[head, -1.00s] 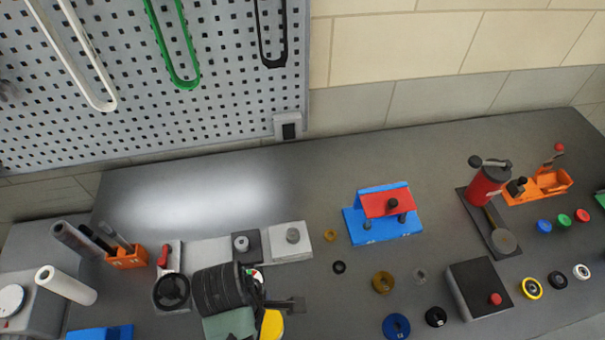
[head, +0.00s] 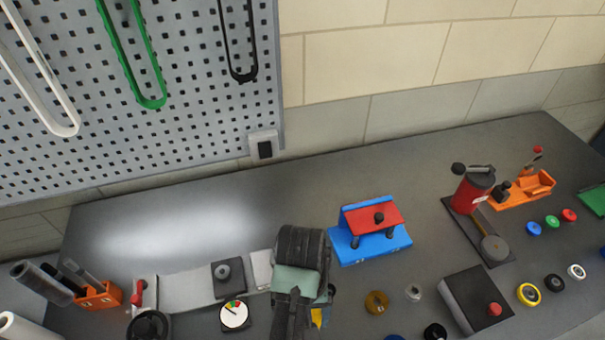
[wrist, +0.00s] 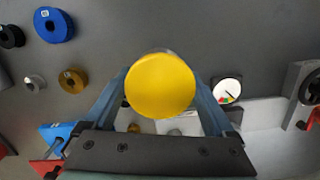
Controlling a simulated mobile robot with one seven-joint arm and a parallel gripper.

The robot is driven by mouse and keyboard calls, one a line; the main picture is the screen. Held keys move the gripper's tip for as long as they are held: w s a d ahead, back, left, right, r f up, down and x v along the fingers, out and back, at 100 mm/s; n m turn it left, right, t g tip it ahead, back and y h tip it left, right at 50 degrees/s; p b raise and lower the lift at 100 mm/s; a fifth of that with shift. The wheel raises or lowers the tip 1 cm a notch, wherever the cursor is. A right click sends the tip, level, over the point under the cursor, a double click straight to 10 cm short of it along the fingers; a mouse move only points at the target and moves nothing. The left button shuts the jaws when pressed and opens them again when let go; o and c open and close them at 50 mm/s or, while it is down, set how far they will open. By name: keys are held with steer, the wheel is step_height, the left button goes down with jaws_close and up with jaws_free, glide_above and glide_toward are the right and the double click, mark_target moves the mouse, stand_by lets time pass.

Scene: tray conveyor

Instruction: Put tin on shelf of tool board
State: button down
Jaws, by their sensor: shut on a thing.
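The tin shows as a round yellow disc (wrist: 160,86) in the wrist view, held between the two fingers of my gripper (wrist: 162,96). The gripper is shut on it. In the head view only a small yellow part of the tin (head: 317,318) shows beside my dark wrist, which hides the rest. The grey perforated tool board (head: 190,110) stands against the wall at the upper left of the head view. White, green and black loops hang on it. I cannot make out a shelf on the part in view.
A blue and red fixture (head: 370,246) stands right of my gripper. A round gauge (head: 235,315) and an orange tool holder (head: 100,296) lie to the left. A black-topped box (head: 475,297), a red cylinder (head: 472,190) and several coloured rings are at right. The back left bench is clear.

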steer(key=shift+m, duration=0.4)
steer(key=shift+s+r+p, duration=0.15)
steer(key=shift+r+p, duration=0.1)
steer(key=shift+p, duration=0.1)
steer(key=s+a+r+p, duration=0.2)
steer(key=s+a+p, duration=0.2)
steer(key=s+a, duration=0.25)
steer(key=shift+n, duration=0.5)
steer(key=f, duration=0.3)
steer(key=s+f, duration=0.1)
steer(key=f, duration=0.1)
steer(key=shift+w+f, duration=0.1)
steer(key=shift+f, duration=2.25)
steer(key=shift+f, duration=0.1)
jaws_free()
